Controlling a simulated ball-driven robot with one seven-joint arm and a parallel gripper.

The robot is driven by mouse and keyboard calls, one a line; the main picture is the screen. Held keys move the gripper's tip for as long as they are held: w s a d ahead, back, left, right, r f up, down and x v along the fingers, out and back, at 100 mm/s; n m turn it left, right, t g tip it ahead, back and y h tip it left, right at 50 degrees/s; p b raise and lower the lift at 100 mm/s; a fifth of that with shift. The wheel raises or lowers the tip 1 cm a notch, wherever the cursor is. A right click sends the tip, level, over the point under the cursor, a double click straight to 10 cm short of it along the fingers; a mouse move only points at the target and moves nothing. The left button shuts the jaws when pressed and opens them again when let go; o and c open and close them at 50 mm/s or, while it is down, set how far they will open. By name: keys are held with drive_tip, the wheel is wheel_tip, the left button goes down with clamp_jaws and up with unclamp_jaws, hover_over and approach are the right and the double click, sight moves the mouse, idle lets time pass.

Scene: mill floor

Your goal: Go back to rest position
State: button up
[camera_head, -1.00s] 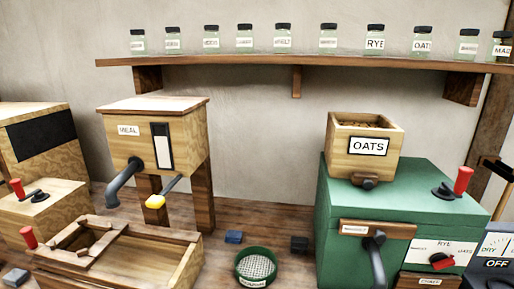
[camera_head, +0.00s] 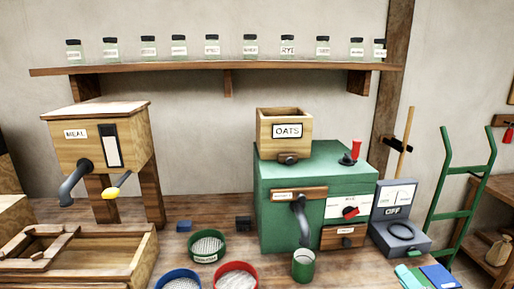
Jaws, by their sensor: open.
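My gripper and arm do not show in the head view, so I cannot see where the gripper is or what is near it. On the bench stands a green mill (camera_head: 280,215) with a wooden OATS hopper (camera_head: 285,133) on top and a red-handled lever (camera_head: 354,152). The hopper's contents do not show now. A wooden MEAL bin (camera_head: 98,140) on posts stands to the left, with a grey spout (camera_head: 75,181) and a yellow-tipped lever (camera_head: 112,192).
Green (camera_head: 207,246), blue (camera_head: 180,279) and red (camera_head: 236,275) sieves and a green cup (camera_head: 303,265) stand along the front. A wooden trough (camera_head: 80,258) lies left. A grey meter reading OFF (camera_head: 398,218) stands right of the mill. A green hand truck (camera_head: 452,215) leans farther right. Jars line the shelf (camera_head: 225,70).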

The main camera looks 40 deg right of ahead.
drive_tip(key=w+a+f+n+g+y, duration=0.25)
drive_tip(key=a+f+n+y, duration=0.25)
drive_tip(key=a, duration=0.4)
drive_tip(key=w+a+f+n+g+y, duration=0.25)
drive_tip(key=a+f+n+y, duration=0.2)
drive_tip(key=a, duration=0.45)
drive_tip(key=s+a+f+n+g, duration=0.6)
drive_tip(key=s+a+n+g, duration=0.2)
drive_tip(key=s+a, duration=0.4)
drive_tip(key=shift+a+g, duration=0.3)
drive_tip(key=shift+g, duration=0.4)
